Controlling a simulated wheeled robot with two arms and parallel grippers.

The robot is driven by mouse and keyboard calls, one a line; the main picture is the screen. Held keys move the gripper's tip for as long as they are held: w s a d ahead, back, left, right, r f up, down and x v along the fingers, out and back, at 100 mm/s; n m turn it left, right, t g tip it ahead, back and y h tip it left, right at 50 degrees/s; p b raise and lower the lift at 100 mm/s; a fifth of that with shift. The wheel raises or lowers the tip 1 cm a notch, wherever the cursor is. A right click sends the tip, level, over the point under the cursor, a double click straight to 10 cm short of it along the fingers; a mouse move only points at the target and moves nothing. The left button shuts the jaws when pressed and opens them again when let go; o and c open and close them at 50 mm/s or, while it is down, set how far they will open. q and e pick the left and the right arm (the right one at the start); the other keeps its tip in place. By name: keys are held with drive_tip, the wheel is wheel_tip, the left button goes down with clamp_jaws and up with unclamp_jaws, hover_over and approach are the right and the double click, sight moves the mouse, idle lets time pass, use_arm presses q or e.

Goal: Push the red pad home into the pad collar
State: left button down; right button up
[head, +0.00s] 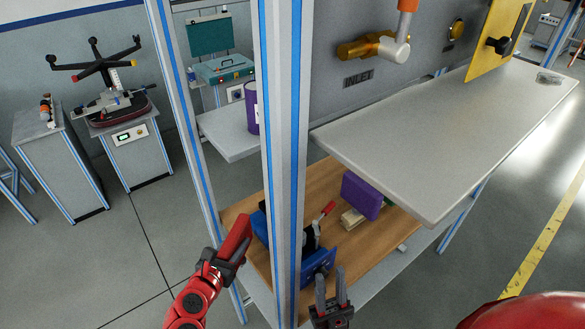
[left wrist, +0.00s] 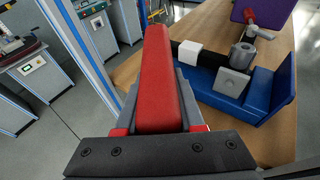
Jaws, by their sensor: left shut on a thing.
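The red pad (head: 236,237) is a long red block in my left gripper (head: 222,262), tilted up beside the grey post. In the left wrist view the red pad (left wrist: 160,85) points away from the jaws (left wrist: 160,135), which are shut on it. A blue fixture (head: 317,264) sits on the wooden bench, partly behind the post. In the left wrist view the blue fixture (left wrist: 232,95) carries grey metal parts and a black bar with a white end. I cannot tell which part is the pad collar. My right gripper (head: 331,290) is empty, fingers up and apart, in front of the fixture.
The grey post (head: 283,120) stands between my arms. A grey shelf (head: 440,135) overhangs the wooden bench (head: 262,268). A purple block (head: 362,195) and a red-handled clamp (head: 326,211) are on the bench. Side cabinets stand at the left, with open floor before them.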

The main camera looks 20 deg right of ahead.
use_arm(q)
drive_tip(key=d+r+m+g+h+p, duration=0.5)
drive_tip(key=d+r+m+g+p, duration=0.2)
drive_tip(key=d+r, duration=1)
drive_tip(key=shift+s+h+p, duration=0.3)
drive_tip(key=shift+s+p, duration=0.15)
drive_tip(key=shift+p, duration=0.75)
drive_tip(key=f, duration=0.5)
drive_tip(key=shift+a+f+b, duration=0.25)
drive_tip(key=shift+f+b, duration=0.05)
drive_tip(key=shift+f, duration=0.1)
